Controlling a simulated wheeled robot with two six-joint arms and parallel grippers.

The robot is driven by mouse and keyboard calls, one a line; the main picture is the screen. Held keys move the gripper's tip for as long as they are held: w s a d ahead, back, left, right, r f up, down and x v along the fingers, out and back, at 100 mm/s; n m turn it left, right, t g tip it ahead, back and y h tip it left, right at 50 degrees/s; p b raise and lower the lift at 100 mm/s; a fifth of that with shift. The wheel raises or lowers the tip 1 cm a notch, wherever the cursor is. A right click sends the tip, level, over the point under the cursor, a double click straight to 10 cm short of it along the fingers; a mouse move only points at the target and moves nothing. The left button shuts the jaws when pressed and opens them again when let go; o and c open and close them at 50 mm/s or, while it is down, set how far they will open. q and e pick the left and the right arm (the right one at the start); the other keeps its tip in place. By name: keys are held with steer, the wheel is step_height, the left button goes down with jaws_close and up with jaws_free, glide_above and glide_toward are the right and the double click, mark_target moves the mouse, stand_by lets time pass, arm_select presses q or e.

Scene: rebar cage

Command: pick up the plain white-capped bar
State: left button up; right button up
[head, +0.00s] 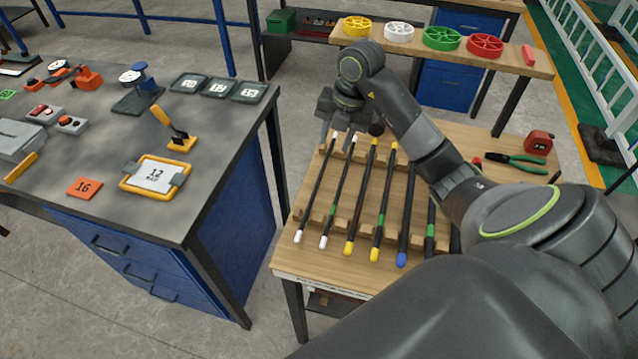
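The plain white-capped bar (316,187) is black with white ends and no band. It lies leftmost in the row on the wooden rack. Beside it on the right lies another white-capped bar (333,212) with a green band. My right gripper (338,134) is over the far ends of these two white-capped bars, its fingers pointing down and apart. It looks open, with nothing visibly held. The exact gap between its fingertips and the bars is hard to tell. My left gripper is not in view.
Yellow-capped bars (361,199) and blue-capped bars (406,213) lie to the right on the wooden table (440,270). Pliers (515,161) and a red tape measure (539,142) lie at the right. A grey workbench (225,110) with a clipboard (157,175) stands left.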

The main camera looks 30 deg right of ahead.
steer(key=b, duration=0.6)
glide_above(319, 178)
steer(key=s+d, duration=0.1)
steer(key=s, duration=0.1)
step_height(319, 178, down, 8)
steer(key=shift+w+d+f, duration=0.15)
steer(key=shift+w+f, duration=0.1)
steer(key=shift+w, duration=0.1)
steer(key=shift+f+b, duration=0.6)
steer(key=shift+b, duration=0.05)
steer(key=shift+w+a+f+p, duration=0.15)
steer(key=shift+f, duration=0.45)
steer(key=shift+w+a+f+p, duration=0.1)
steer(key=shift+a+f, duration=0.05)
steer(key=shift+f, duration=0.5)
steer(key=shift+w+a+f+p, duration=0.15)
steer(key=shift+f, duration=0.45)
steer(key=shift+c, duration=0.2)
jaws_close()
